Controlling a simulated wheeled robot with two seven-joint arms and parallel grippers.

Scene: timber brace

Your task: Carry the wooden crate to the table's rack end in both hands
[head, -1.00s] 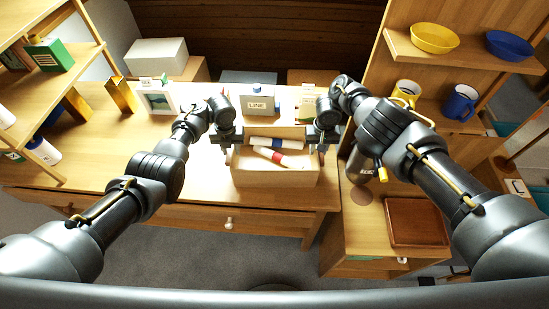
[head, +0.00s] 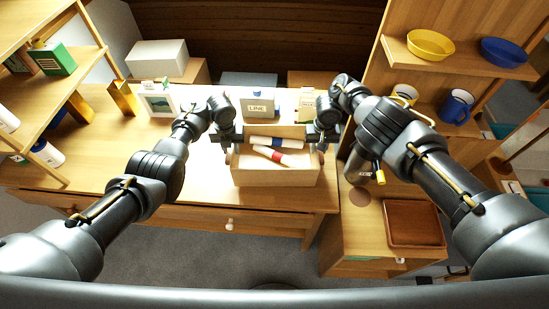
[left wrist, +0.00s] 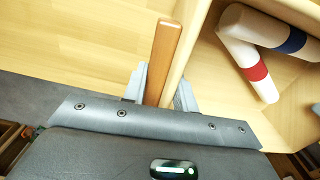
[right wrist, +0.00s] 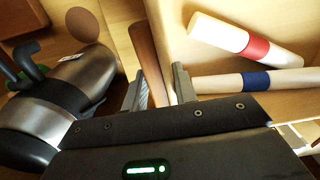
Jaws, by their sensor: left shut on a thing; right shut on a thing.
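The wooden crate (head: 275,178) is pale and open-topped, near the front edge of the table (head: 110,150) in the head view. Whether a gap lies under it is hard to tell. It holds white rolls, one with a red band (head: 272,155) and one with a blue band (right wrist: 248,82). My left gripper (head: 226,140) is shut on the crate's left side, where a brown strip (left wrist: 167,55) shows between its fingers. My right gripper (head: 321,136) is shut on the right side, around a similar brown strip (right wrist: 147,55).
A picture frame (head: 160,103) is back left. A metal flask (head: 359,164) and brown tray (head: 413,222) are at right. Shelves flank both sides; the table's left part is mostly clear.

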